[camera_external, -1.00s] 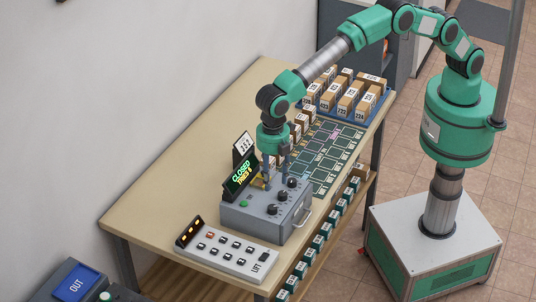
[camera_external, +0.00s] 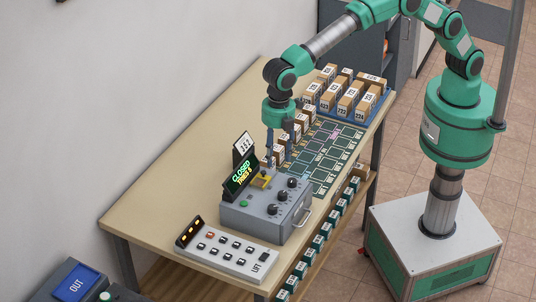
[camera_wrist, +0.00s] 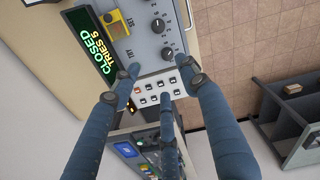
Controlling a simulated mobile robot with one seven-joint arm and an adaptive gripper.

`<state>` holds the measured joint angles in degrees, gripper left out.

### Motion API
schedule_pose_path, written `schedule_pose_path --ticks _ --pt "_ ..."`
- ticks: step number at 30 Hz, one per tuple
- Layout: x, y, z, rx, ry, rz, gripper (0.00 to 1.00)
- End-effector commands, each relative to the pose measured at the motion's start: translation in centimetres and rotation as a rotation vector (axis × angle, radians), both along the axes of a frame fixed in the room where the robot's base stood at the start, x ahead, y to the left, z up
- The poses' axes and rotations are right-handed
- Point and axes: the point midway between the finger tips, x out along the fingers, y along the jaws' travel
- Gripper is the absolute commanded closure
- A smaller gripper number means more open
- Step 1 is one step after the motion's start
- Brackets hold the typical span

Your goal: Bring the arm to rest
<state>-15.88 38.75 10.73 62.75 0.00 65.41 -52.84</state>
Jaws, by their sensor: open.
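My gripper (camera_external: 279,156) is open and empty in the external view, with its fingers pointing down above the table, just behind the grey dial box (camera_external: 262,216). The box has several black knobs, a green button, a yellow part on top and a front handle. A display (camera_external: 241,179) on it reads CLOSED, TRIES 5. In the wrist view my blue-grey fingers (camera_wrist: 160,85) are spread with nothing between them. The dial box (camera_wrist: 147,40) and its display (camera_wrist: 88,40) show beyond them.
A white button panel (camera_external: 228,246) marked LIFT lies at the table's near end. A green-celled board (camera_external: 325,160) and a blue tray (camera_external: 365,118) of numbered boxes lie farther back. A numbered sign (camera_external: 243,145) stands near the display. The table's left half (camera_external: 180,170) is clear.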

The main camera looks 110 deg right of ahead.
Motion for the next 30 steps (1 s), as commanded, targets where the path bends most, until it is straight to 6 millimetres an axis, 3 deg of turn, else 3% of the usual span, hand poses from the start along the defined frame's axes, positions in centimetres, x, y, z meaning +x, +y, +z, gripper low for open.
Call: schedule_pose_path --ticks 3,12,21,30 --pt "-1.5 -1.6 3.1 0.008 -0.022 -0.053 0.55" --pt "-6.2 -5.7 9.8 0.03 -0.07 -0.191 0.55" --pt "-12.0 -9.5 15.2 0.055 -0.116 -0.326 0.55" --pt "-18.7 -13.2 19.1 0.084 -0.161 -0.462 0.55"
